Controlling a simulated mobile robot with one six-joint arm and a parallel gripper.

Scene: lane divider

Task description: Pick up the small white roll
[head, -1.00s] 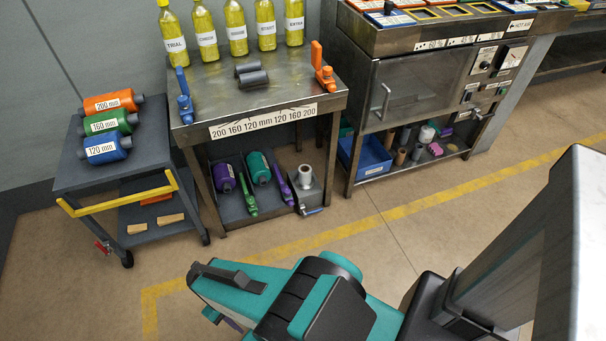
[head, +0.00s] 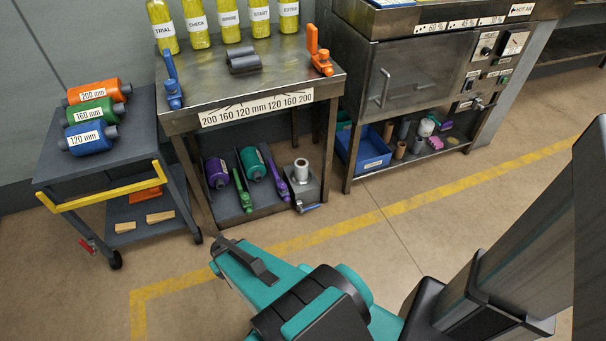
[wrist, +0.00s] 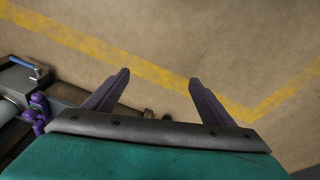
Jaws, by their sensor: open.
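A small white roll (head: 427,127) is on the lower shelf of the oven stand at upper right in the head view, among several other small rolls and pieces. It is small in the picture, so its exact pose is hard to tell. It does not show in the wrist view. My gripper (wrist: 158,80) is open and empty in the wrist view, its two purple fingers apart above bare floor. In the head view my teal arm reaches toward the left and my fingers are not clearly seen. The gripper is well short of the roll.
Beside the roll are brown rolls (head: 389,132), a pink piece (head: 436,143) and a blue bin (head: 368,153). The metal workbench (head: 190,118) and a cart (head: 55,168) stand to the left. The floor (head: 395,245) before the oven stand is clear, crossed by a yellow line.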

